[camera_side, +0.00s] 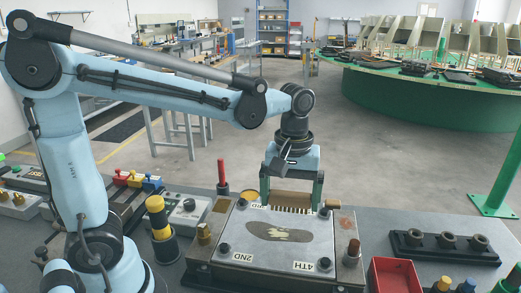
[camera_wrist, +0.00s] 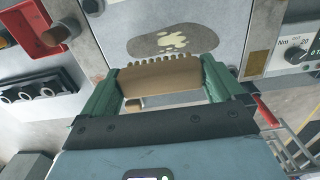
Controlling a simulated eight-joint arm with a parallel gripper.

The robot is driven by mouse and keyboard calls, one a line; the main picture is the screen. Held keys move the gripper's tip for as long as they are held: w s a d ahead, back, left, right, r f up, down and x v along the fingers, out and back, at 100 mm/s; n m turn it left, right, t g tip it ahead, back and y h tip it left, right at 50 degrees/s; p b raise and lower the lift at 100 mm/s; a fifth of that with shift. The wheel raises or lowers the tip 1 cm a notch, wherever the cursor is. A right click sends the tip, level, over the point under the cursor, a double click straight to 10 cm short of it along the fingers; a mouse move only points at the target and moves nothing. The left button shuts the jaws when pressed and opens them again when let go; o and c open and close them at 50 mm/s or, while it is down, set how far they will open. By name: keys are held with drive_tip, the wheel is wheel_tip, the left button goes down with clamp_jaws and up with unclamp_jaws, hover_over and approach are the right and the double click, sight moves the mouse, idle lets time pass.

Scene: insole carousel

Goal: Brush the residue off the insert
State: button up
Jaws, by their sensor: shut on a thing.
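The insert (camera_side: 262,231) is a dark grey, insole-shaped patch on a pale metal plate (camera_side: 318,226). Cream residue (camera_side: 284,234) lies on its middle; the residue also shows in the wrist view (camera_wrist: 172,42). My gripper (camera_side: 291,203) is shut on a brush with a tan block (camera_side: 290,197) and a row of short bristles. In the wrist view the brush (camera_wrist: 160,80) spans between my two green fingers, just beside the insert. The brush is over the far edge of the plate in the side view. I cannot tell whether its bristles touch the plate.
Dark knobs stand at the plate's corners, with labels such as 2ND and 4TH. A red tray (camera_side: 395,273) and a black holder with round sockets (camera_side: 445,246) are to the right. A yellow-and-black cylinder (camera_side: 157,217) and a control box (camera_side: 190,212) are to the left.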

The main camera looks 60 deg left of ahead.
sight(288, 234)
drive_tip(key=shift+f, duration=3.2)
drive_tip(key=shift+s+a+f, duration=0.4)
drive_tip(key=shift+a+f, duration=0.1)
drive_tip(key=shift+c, duration=0.3)
drive_tip(key=shift+s+a, duration=0.25)
drive_tip(key=shift+c, duration=0.5)
drive_tip(key=shift+s+a, duration=0.8)
drive_tip(key=w+d, duration=0.3)
drive_tip(key=shift+r, duration=4.2)
